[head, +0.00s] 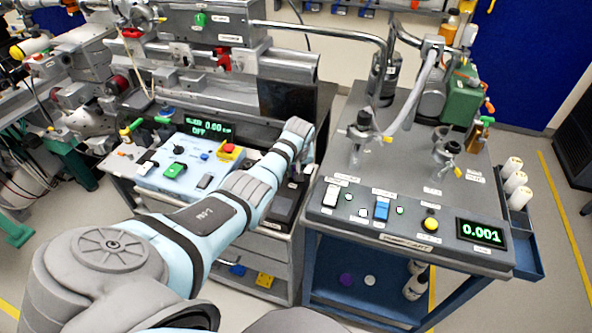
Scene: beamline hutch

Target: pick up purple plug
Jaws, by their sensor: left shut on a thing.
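My left arm reaches from the lower left to the gap between the control bench and the pump cart. My left gripper (297,175) is at its far end, low over a dark tray beside the cart's left edge. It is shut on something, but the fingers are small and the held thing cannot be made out. A small round purple object (346,279) lies on the cart's lower shelf, well apart from the gripper; I cannot tell whether it is the purple plug. My right gripper is not in view.
The pump cart (395,239) has switches, a yellow button and a green 0.001 display (481,232). The light blue control box (185,165) with a red button is left of the gripper. A dark screen (287,101) stands behind it. White rolls (515,182) line the cart's right side.

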